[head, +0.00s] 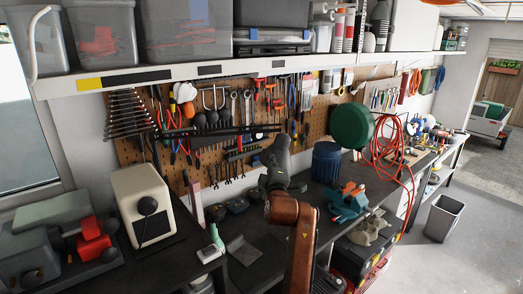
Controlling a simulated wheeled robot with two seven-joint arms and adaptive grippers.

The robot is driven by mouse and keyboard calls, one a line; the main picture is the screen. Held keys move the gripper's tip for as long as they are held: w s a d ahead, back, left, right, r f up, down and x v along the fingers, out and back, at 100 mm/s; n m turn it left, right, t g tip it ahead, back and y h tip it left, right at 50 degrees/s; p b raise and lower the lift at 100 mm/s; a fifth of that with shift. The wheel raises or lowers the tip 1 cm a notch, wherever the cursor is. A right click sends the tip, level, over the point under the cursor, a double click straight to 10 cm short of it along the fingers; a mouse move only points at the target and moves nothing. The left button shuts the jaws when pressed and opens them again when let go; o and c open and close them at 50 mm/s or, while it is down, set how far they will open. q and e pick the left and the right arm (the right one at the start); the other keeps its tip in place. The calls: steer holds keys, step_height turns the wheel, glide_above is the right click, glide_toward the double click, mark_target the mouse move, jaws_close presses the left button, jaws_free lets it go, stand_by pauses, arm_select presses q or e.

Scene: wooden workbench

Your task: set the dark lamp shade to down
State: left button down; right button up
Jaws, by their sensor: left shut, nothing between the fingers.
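A long dark bar (220,131), which looks like the lamp shade, runs nearly level in front of the pegboard, left of the middle of the head view. I cannot tell for sure how its face is tilted. My left gripper (274,160) is at the end of the orange-brown arm that rises from the bottom. It is shut and empty, just below the right end of the bar in the picture. I cannot tell whether it touches the bar. My right gripper is not in view.
A cream box (143,205) and a red-and-grey machine (92,240) stand at the left of the dark bench. A blue bin (326,162), a teal vise (347,202) and a green round reel (351,125) with orange hose are at the right. Tools hang on the pegboard (215,95).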

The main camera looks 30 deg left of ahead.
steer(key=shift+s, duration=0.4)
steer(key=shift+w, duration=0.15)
